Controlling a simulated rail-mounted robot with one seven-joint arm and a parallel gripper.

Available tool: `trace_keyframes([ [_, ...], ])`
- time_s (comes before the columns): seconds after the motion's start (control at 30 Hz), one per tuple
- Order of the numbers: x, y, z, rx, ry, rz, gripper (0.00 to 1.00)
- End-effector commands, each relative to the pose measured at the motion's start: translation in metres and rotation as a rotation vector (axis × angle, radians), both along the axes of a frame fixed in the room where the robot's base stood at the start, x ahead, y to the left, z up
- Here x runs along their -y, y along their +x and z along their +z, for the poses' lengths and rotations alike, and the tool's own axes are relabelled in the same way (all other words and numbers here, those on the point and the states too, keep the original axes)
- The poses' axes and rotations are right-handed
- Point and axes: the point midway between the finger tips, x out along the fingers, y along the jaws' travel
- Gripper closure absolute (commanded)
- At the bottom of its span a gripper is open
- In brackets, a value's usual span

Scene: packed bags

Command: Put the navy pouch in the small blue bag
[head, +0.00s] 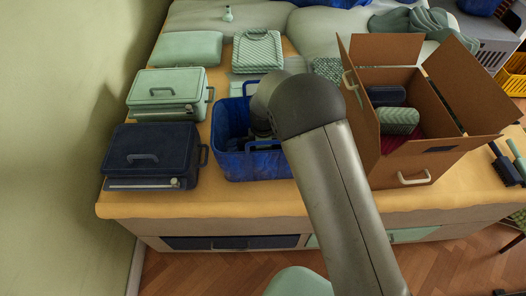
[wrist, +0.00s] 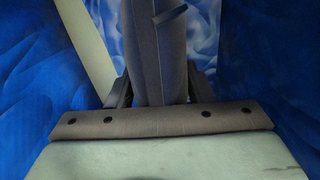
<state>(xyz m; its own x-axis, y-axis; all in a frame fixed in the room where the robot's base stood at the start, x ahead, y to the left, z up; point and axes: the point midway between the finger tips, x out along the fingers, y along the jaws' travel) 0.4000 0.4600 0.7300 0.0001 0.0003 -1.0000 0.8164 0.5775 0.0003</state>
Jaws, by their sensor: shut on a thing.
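The small blue bag (head: 262,166) stands open on the bed-like surface, left of the cardboard box. My arm reaches down over it, and my gripper is inside the bag, mostly hidden by my arm in the head view. In the wrist view, my gripper (wrist: 160,90) is shut on the navy pouch (wrist: 157,45), which looks greyish navy, stands on edge between the fingers and has a small dark tab. The bag's mottled blue walls (wrist: 35,95) show on both sides of the gripper. The pouch's lower end is hidden, so I cannot tell whether it touches the bag's bottom.
An open cardboard box (head: 405,160) with rolled items stands close on the right. A navy case (head: 150,155) and a mint case (head: 165,92) lie on the left. A mint checked bag (head: 257,50) lies behind. The front strip of the yellow cover (head: 230,203) is clear.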

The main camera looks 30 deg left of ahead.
Motion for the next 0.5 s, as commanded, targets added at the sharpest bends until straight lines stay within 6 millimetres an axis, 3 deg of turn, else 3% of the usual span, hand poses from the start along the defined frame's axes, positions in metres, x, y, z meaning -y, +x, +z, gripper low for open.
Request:
trace_keyframes([
  [0.1,0.0,0.0,-0.016,-0.001,-0.002,0.0,0.79],
  [0.47,0.0,0.0,-0.022,0.0,0.0,-0.001,0.79],
  [0.5,0.0,0.0,-0.021,-0.001,-0.001,0.0,0.45],
])
